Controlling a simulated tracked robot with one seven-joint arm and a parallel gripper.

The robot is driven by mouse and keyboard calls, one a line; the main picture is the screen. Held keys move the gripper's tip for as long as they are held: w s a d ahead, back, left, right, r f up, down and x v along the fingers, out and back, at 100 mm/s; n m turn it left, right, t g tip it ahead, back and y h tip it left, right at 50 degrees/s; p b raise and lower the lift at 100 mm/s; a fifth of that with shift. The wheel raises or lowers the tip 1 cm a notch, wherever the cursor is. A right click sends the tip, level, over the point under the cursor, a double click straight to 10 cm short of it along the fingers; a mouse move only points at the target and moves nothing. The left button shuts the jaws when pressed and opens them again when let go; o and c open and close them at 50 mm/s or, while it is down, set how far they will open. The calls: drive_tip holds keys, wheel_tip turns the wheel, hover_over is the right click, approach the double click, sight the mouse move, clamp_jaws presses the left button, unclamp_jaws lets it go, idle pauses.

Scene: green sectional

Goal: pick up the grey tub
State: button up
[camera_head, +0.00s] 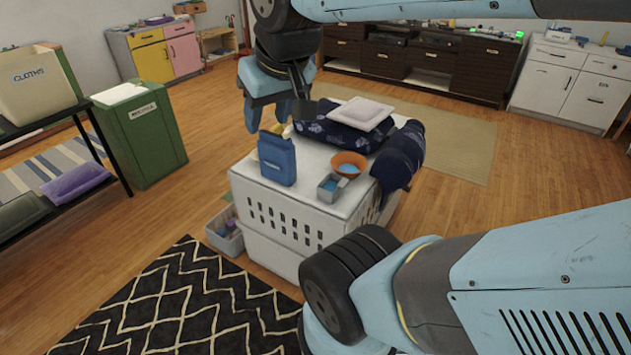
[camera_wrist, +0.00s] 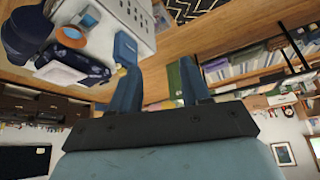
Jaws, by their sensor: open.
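A small grey tub (camera_head: 331,186) with something blue inside stands on the front part of a white slotted crate (camera_head: 300,222). An orange bowl (camera_head: 350,163) with blue content is right behind it. In the wrist view the grey tub (camera_wrist: 90,17) is small, near the top left, beside the orange bowl (camera_wrist: 72,37). My gripper (camera_head: 276,116) is open and empty in the air, up and left of the tub in the head view and well apart from it. In the wrist view its fingers (camera_wrist: 160,78) hold nothing between them.
A blue bag (camera_head: 278,158) stands on the crate left of the tub, near my gripper. Dark blue patterned cushions (camera_head: 340,128) and a dark cloth (camera_head: 402,152) fill the back and right. A larger grey bin (camera_head: 225,236) sits on the floor at left. A green bin (camera_head: 143,140) stands further left.

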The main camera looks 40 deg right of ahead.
drive_tip(key=o, duration=0.3)
drive_tip(key=shift+w+d+f, duration=0.1)
drive_tip(key=shift+w+f, duration=0.15)
drive_tip(key=shift+w, duration=0.1)
drive_tip(key=o, duration=0.3)
drive_tip(key=w+d+f+m+g+y, duration=0.1)
drive_tip(key=w+d+f+m, duration=0.1)
drive_tip(key=w+f, duration=0.1)
drive_tip(key=w+d+f+m+g+y, duration=0.2)
drive_tip(key=f+m, duration=0.1)
drive_tip(key=w+d+f+m+g+y, duration=0.1)
drive_tip(key=w+d+f+m+g, duration=0.1)
drive_tip(key=w+f, duration=0.1)
drive_tip(key=shift+w+f+y, duration=0.15)
drive_tip(key=shift+w+y, duration=0.2)
drive_tip(key=shift+y, duration=0.05)
drive_tip(key=shift+o, duration=0.2)
drive_tip(key=m+t+y, duration=0.2)
drive_tip(key=m+t, duration=1.4)
drive_tip(key=m, duration=0.8)
approach(341, 182)
drive_tip(key=shift+m, duration=0.3)
drive_tip(key=x, duration=0.6)
drive_tip(key=shift+a, duration=0.25)
drive_tip(key=shift+d+x, duration=0.15)
drive_tip(key=shift+x, duration=1.15)
drive_tip(key=shift+d+x, duration=0.2)
drive_tip(key=shift+x, duration=1.1)
